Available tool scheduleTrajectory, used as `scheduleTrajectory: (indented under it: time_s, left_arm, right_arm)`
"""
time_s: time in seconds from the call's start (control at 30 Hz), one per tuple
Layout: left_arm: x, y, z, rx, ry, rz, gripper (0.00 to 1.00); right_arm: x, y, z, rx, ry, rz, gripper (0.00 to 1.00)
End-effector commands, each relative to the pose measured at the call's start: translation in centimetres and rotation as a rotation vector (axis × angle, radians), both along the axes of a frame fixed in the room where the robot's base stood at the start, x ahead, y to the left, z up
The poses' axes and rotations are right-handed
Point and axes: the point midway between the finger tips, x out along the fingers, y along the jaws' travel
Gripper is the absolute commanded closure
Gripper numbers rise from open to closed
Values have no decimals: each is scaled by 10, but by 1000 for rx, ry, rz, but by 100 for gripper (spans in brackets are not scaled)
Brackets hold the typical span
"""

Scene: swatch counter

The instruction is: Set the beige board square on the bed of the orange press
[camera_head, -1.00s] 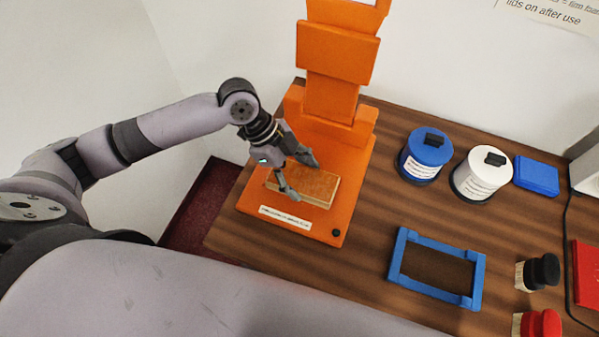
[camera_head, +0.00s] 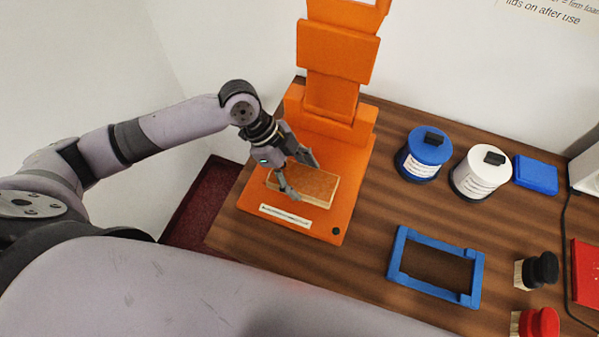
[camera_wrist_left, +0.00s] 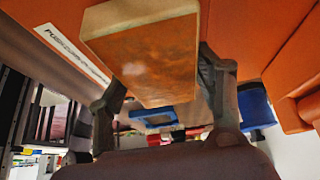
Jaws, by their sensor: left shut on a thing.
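The beige board (camera_head: 319,186) has pale edges and a patchy brown-orange top. It lies over the base of the orange press (camera_head: 328,222), in front of the upright column. My left gripper (camera_head: 302,181) is shut on the board near its left part, one finger on each long side. In the left wrist view the board (camera_wrist_left: 152,58) sits between the two fingers, against the orange press. I cannot tell whether its underside touches the bed. My right gripper is not in view.
A blue frame (camera_head: 402,256) lies right of the press. A blue-lidded can (camera_head: 424,155), a white can (camera_head: 481,172) and a blue block (camera_head: 536,174) stand behind it. Black (camera_head: 541,269) and red (camera_head: 540,322) knobbed tools are at the right. Bare wooden counter lies between.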

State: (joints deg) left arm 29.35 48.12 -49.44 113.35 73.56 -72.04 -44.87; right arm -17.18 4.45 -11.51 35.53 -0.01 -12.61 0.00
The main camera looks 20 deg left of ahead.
Motion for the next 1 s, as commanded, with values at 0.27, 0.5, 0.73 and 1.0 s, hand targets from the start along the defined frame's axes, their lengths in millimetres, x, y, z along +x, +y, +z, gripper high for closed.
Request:
scheduleTrajectory:
  time_s: [0.27, 0.5, 0.73, 1.0]
  left_arm:
    - [0, 0, 0, -1, -1, 1, 72]
    - [0, 0, -1, -1, -1, 1, 72]
    - [0, 0, -4, -1, -1, 1, 72]
    - [-1, 0, -9, 0, 3, 1, 72]
  right_arm:
    - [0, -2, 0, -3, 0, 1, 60]
    - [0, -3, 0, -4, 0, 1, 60]
    - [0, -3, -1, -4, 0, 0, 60]
    - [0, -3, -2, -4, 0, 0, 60]
